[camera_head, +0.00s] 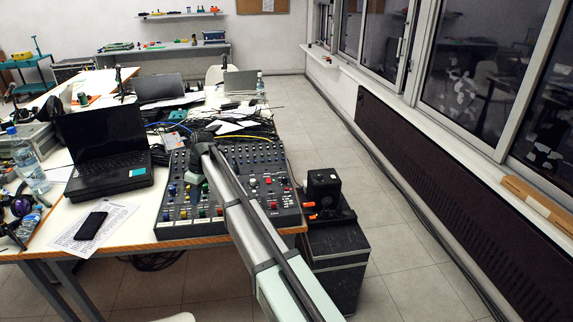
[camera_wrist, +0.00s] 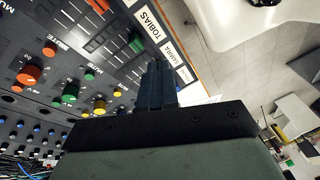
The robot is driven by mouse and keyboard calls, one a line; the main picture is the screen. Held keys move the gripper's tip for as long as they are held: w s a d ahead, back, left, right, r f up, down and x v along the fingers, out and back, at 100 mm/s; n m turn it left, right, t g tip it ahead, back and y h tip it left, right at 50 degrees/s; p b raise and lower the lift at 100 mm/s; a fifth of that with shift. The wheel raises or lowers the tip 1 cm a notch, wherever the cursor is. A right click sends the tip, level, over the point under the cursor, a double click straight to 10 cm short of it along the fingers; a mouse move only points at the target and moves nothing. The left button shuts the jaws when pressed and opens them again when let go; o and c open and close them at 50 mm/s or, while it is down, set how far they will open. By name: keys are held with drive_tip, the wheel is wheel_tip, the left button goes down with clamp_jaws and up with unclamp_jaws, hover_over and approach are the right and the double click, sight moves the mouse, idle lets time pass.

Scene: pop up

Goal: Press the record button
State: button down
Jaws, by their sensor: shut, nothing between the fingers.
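A dark mixing console (camera_head: 240,158) with many coloured knobs and buttons lies at the table's front edge. A red button (camera_head: 267,181) shows on it right of my arm; I cannot read a record label anywhere. A red knob (camera_wrist: 29,75) is at far left. My gripper (camera_wrist: 158,66) is shut and empty, its fingers over the console's strip edge; whether they touch it is unclear. My arm covers part of the console in the head view.
An open black laptop (camera_head: 110,155) stands left of the console, with a phone (camera_head: 91,226) on paper before it. Cables (camera_head: 232,128) lie behind. A black case (camera_head: 335,255) stands on the floor at right. A bottle (camera_head: 28,165) is at far left.

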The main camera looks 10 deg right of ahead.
drive_tip(key=w+d+r+m+h, duration=0.1)
drive_tip(key=w+d+m, duration=0.55)
drive_tip(key=d, duration=0.75)
drive_tip(key=r+m+t+h, duration=0.1)
drive_tip(key=m+h, duration=0.1)
drive_tip(key=m, duration=0.5)
hover_over(286, 189)
drive_tip(key=shift+w+d+f, duration=0.1)
drive_tip(key=shift+w+f, duration=0.05)
drive_tip(key=shift+f, duration=3.6)
drive_tip(key=shift+f, duration=0.15)
drive_tip(key=shift+f, duration=0.45)
drive_tip(key=shift+r, duration=0.25)
wheel_tip(286, 189, up, 9)
drive_tip(key=shift+f, duration=0.15)
